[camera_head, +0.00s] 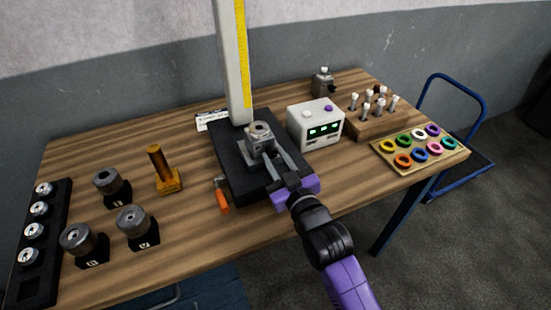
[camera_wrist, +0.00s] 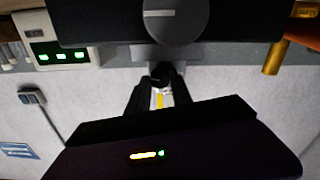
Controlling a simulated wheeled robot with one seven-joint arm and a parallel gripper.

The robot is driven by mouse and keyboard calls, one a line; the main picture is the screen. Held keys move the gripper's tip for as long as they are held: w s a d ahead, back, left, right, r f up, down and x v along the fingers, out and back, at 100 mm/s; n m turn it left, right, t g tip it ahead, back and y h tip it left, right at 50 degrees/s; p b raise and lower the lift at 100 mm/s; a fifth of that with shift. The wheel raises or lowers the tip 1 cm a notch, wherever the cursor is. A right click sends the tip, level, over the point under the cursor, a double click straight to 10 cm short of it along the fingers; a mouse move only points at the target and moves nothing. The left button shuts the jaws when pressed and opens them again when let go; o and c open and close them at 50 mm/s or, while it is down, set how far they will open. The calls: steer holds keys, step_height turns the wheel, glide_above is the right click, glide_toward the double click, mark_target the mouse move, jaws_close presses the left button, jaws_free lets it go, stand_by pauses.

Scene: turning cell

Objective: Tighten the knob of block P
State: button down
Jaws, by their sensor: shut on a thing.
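My gripper (camera_head: 268,154) reaches over the black base plate of the gauge stand, its fingers at a grey metal block (camera_head: 259,131) with a round top. In the wrist view my gripper (camera_wrist: 161,80) is shut on a small dark knob-like part (camera_wrist: 161,71), mostly hidden between the fingertips. A grey disc (camera_wrist: 175,22) shows close beyond it. No letter P is legible on this block. Three lettered black blocks with grey cylinders stand at the left: one farther back (camera_head: 115,188), one in front (camera_head: 84,243), one to the right (camera_head: 138,224); their letters are too small to read surely.
The gauge column (camera_head: 234,60) rises behind my gripper. A white box with green displays (camera_head: 315,126) stands close right. An orange-handled tool (camera_head: 222,198) and brass post (camera_head: 161,172) are left. A ring tray (camera_head: 420,150) and pin rack (camera_head: 372,120) are right. The front middle is clear.

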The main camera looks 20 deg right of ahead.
steer(key=m, duration=0.4)
steer(key=shift+m+p, duration=0.3)
steer(key=shift+m, duration=1.3)
steer(key=c, duration=1.4)
jaws_free()
steer(key=s+b, duration=0.1)
steer(key=s, duration=0.7)
